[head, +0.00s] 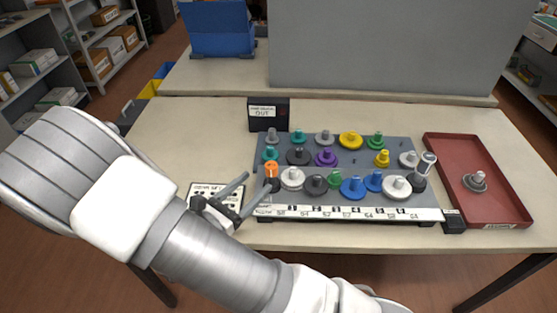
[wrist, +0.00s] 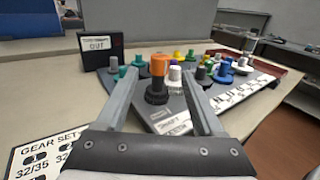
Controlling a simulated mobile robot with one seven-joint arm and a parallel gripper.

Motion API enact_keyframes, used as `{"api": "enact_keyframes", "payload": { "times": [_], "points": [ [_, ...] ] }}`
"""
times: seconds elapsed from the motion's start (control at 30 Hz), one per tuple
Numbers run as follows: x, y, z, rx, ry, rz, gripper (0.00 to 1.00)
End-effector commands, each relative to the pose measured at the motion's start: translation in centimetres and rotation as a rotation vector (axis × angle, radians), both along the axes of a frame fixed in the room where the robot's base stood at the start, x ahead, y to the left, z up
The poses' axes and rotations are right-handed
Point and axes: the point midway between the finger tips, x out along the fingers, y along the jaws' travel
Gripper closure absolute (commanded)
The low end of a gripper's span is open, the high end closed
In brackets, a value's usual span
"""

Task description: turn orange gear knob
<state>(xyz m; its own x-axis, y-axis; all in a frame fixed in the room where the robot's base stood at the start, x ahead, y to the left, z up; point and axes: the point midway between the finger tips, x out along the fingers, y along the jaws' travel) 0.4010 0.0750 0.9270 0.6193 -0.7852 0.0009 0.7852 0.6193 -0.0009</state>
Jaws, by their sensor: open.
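No contact between fingers and knob shows clearly.
Several coloured gears fill the board, with a white gear (head: 292,178) close right of the orange knob. A black box marked OUT (head: 268,114) stands behind. A red tray (head: 510,209) holding a grey gear (head: 475,182) is at right. A gear-set card (head: 203,190) lies at left.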

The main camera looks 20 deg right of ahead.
Motion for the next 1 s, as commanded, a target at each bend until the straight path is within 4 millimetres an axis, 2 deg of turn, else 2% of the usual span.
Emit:
{"api": "enact_keyframes", "payload": {
  "times": [0.23, 0.5, 0.93, 1.0],
  "points": [
    [3.4, -4.5, -0.1, -0.001, 0.001, -0.005, 0.31],
    [6.0, -7.7, -0.1, 0.001, 0.000, -0.003, 0.31],
    [6.7, -8.5, 0.0, 0.001, 0.000, -0.001, 0.31],
    [6.7, -8.5, 0.0, 0.001, 0.000, -0.001, 0.42]
  ]
}}
